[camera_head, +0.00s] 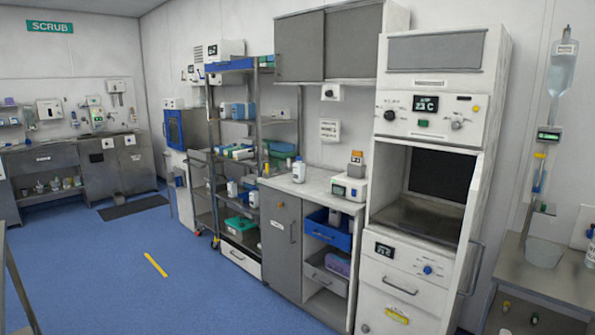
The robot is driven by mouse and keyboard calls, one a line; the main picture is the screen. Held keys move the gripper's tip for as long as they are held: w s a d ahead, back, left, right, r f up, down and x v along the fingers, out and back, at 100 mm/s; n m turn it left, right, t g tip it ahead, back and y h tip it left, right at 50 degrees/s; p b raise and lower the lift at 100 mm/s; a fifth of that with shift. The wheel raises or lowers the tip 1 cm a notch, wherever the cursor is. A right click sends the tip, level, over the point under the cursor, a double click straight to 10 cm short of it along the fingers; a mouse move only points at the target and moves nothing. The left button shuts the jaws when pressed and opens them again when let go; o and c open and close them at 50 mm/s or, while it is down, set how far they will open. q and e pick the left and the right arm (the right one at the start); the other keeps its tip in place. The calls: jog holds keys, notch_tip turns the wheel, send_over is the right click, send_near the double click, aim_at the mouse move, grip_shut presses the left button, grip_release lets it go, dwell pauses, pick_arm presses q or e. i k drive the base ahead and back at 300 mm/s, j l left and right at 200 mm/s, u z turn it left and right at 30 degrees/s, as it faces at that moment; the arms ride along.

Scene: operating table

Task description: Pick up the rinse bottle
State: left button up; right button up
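Neither of my grippers shows in this view.
A small device (348,187) stands right of the bottle on the counter. A tall white cabinet (428,190) with an open bay stands further right. The wheeled shelf rack (246,161) is to the left. The blue floor (150,285) in front is mostly clear.

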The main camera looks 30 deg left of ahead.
aim_at(299, 167)
jog(key=i+j, duration=1.45)
jog(key=i, duration=0.2)
jog(key=i+j, duration=0.15)
jog(key=i, duration=0.45)
jog(key=i+j, duration=0.15)
jog(key=i, duration=0.45)
